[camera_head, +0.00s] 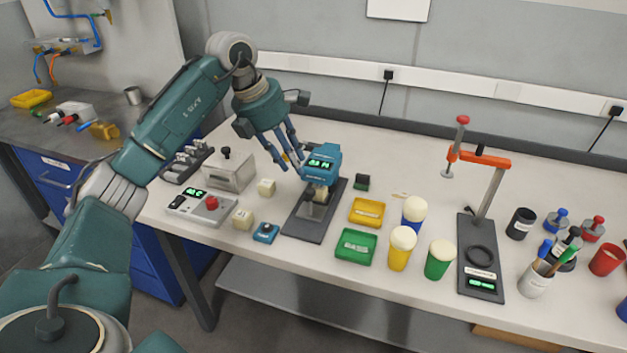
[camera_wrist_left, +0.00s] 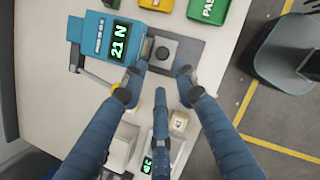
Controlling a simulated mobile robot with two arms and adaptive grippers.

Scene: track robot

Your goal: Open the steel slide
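A blue press-like device (camera_head: 322,163) with a lit green display stands on a dark base plate (camera_head: 310,225); a small metal part (camera_head: 316,200) sits below its head. I cannot tell for sure which part is the steel slide. In the left wrist view the blue device (camera_wrist_left: 108,38) reads "21 N", and a grey plate with a dark round knob (camera_wrist_left: 164,50) lies beside it. My left gripper (camera_head: 290,160) is beside the device's left side. Its three fingers, also in the left wrist view (camera_wrist_left: 160,82), are spread with nothing between them. My right gripper is not in view.
A steel box with a black knob (camera_head: 229,170) and a control box with a red button (camera_head: 200,206) stand left of the device. Yellow (camera_head: 367,212) and green (camera_head: 355,247) trays and several cups stand right. An orange-armed stand (camera_head: 481,255) is further right.

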